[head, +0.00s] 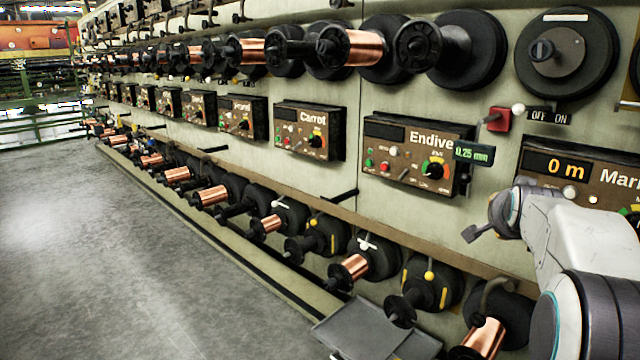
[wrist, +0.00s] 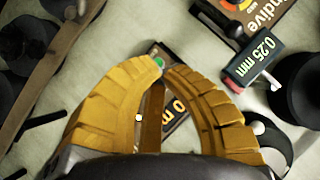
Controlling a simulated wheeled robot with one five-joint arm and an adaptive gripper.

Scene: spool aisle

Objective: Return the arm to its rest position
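My arm (head: 590,235) reaches in from the right edge in the head view, bent in front of the right-hand panels. My gripper (wrist: 161,66) shows in the wrist view with two curved yellow fingers. Their tips come almost together, and I see nothing held between them. The panel with the "0 m" display (wrist: 180,108) lies behind the fingers, partly covered by them. The same panel (head: 572,168) shows at the right in the head view.
The Endive panel (head: 418,150) and its green "0.25 mm" tag (head: 474,154) are left of my arm; the tag (wrist: 254,56) also shows in the wrist view. A red switch (head: 497,119) sits above. Copper spools (head: 354,268) line the wall below. The grey floor (head: 130,260) at left is clear.

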